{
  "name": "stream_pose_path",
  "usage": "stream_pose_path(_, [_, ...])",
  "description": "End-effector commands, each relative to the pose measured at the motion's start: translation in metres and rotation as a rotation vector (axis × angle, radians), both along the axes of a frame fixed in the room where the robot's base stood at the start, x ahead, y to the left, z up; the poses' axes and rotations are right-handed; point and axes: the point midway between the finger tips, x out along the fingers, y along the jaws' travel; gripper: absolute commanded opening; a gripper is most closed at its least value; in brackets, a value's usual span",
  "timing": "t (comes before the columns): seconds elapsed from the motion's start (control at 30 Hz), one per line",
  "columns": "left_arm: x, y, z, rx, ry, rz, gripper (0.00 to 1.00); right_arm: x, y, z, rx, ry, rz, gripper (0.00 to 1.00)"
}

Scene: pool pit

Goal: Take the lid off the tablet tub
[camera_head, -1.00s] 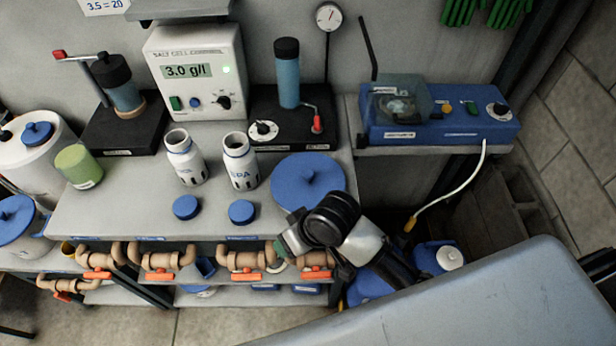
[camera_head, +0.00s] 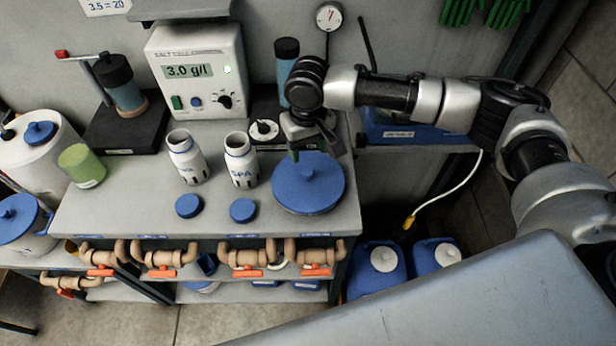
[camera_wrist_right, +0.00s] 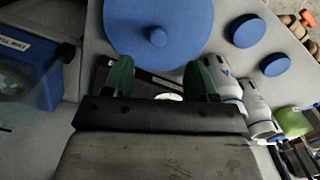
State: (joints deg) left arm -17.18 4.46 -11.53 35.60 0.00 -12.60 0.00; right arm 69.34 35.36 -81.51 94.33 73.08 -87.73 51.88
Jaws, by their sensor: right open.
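A wide round blue lid (camera_head: 308,190) with a small knob on top is at the right front of the bench. No tub wall shows under it in the head view, so I cannot tell how it rests. It also shows at the top of the right wrist view (camera_wrist_right: 185,20), with its knob just ahead of the fingertips. My right gripper (camera_head: 309,148) is over the lid's back edge, open and empty. Its green fingers (camera_wrist_right: 160,78) stand apart in the wrist view, with the knob in front of the gap, not between them. My left gripper is out of view.
Two open white bottles (camera_head: 187,158) (camera_head: 240,160) stand left of the lid, with two small blue caps (camera_head: 189,206) (camera_head: 243,210) before them. A meter box (camera_head: 196,75) stands behind. White tubs with blue lids (camera_head: 40,134) (camera_head: 18,213) are at far left. Pipes run below the front edge.

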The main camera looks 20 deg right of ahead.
Motion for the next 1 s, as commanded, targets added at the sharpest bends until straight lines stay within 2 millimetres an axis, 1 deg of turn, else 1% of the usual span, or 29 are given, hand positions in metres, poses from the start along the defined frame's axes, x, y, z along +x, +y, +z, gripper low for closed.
stream_pose_path(0.1, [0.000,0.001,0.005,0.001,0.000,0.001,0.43,-0.001,0.000,-0.019,-0.001,0.002,0.002,0.57])
stream_pose_path(0.2, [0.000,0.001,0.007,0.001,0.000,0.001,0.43,0.000,0.000,-0.033,0.000,0.002,0.001,0.57])
stream_pose_path(0.33, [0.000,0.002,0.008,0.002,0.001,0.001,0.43,0.000,0.000,-0.043,-0.001,0.000,0.002,0.57])
stream_pose_path(0.43, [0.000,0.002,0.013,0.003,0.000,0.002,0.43,0.002,0.000,-0.051,-0.001,0.000,0.003,0.57])
stream_pose_path(0.57, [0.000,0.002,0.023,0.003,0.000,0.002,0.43,0.005,-0.002,-0.070,-0.002,0.001,0.003,0.57])
stream_pose_path(0.6, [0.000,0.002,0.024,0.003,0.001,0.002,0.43,0.006,-0.002,-0.076,-0.002,0.001,0.004,0.57])
stream_pose_path(0.7, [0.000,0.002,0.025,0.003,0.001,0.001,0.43,0.006,-0.002,-0.089,0.000,0.000,0.005,0.57])
stream_pose_path(0.8, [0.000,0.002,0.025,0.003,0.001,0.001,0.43,0.006,-0.002,-0.095,0.000,-0.002,0.005,0.57])
stream_pose_path(1.0, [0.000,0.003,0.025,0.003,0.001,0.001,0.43,0.006,-0.002,-0.096,0.001,-0.002,0.005,0.57])
